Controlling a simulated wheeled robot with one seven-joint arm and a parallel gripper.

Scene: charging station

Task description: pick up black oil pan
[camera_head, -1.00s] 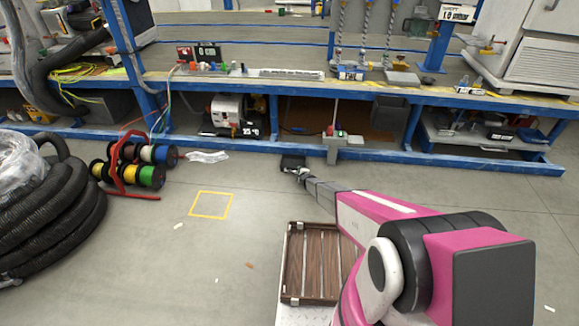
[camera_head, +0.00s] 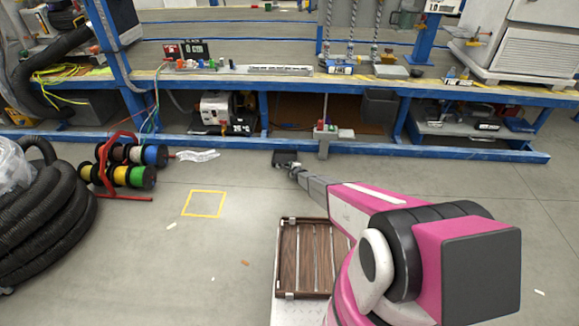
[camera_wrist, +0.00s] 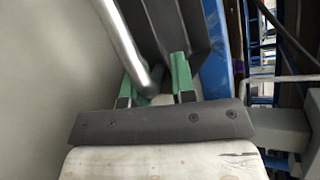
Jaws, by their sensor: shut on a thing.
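The black oil pan (camera_head: 283,156) is a small dark shape near the floor, in front of the blue bench in the head view. My gripper (camera_head: 291,166) is at its near edge, at the end of my outstretched arm. In the wrist view the dark pan (camera_wrist: 172,28) fills the upper middle, and the green fingertips (camera_wrist: 157,80) are shut on its near part. A grey metal bar (camera_wrist: 122,42) runs down to the fingers; I cannot tell if it belongs to the pan. The exact contact is partly hidden.
The blue bench's lower rail (camera_head: 455,151) is close behind the pan. A wooden slatted crate (camera_head: 291,258) stands near my arm. Cable reels (camera_head: 130,165) and a black hose coil (camera_head: 50,235) are at left.

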